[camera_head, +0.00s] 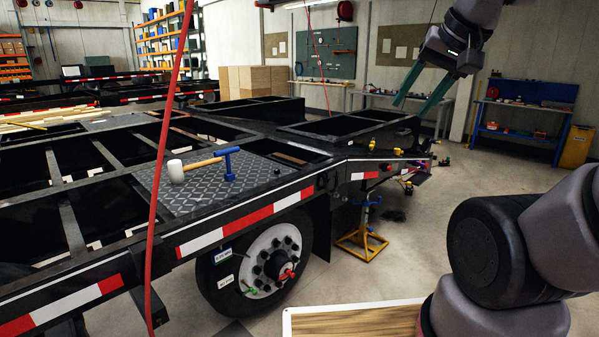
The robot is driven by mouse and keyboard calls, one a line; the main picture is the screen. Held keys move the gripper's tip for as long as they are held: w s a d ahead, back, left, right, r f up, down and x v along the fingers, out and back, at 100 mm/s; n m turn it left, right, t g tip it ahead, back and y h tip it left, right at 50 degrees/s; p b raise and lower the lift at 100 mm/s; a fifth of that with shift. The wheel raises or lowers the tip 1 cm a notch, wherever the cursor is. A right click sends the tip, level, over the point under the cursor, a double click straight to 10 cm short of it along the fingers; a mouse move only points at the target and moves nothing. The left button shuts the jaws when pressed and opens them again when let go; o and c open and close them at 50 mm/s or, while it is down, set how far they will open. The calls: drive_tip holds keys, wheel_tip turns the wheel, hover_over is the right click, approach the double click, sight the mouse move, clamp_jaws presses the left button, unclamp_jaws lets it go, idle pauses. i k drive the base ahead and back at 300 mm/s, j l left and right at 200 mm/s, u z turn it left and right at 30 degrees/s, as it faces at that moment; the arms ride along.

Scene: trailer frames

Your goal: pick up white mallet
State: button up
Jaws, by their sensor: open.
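The white mallet (176,171) lies on a dark tread-plate deck (215,192) of the black trailer frame, left of the picture's middle. Its white head is at the left and its wooden handle (204,163) points right. The handle's right end is close to a blue T-shaped tool (228,163); I cannot tell whether they touch. My gripper (415,103) is at the upper right, open and empty, with two green fingers pointing down. It is in the air, well to the right of and above the mallet.
A red hose (163,140) hangs in front of the deck, just left of the mallet. The trailer's striped side rail (250,219) and wheel (270,262) face me. A yellow-footed jack stand (362,238) stands at the frame. A wood-topped surface (355,320) is at the bottom.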

sight(176, 170)
drive_tip(key=i+l+u, duration=0.35)
drive_tip(key=l, duration=0.25)
drive_tip(key=i+l+u, duration=0.2)
drive_tip(key=l, duration=0.15)
drive_tip(key=i+l+u, duration=0.55)
drive_tip(key=l, duration=0.25)
drive_tip(key=i+l+u, duration=0.2)
drive_tip(key=i, duration=0.2)
drive_tip(key=i+u, duration=0.25)
drive_tip(key=i, duration=0.2)
drive_tip(key=i+l+u, duration=0.2)
drive_tip(key=i+l, duration=0.05)
drive_tip(key=i, duration=0.1)
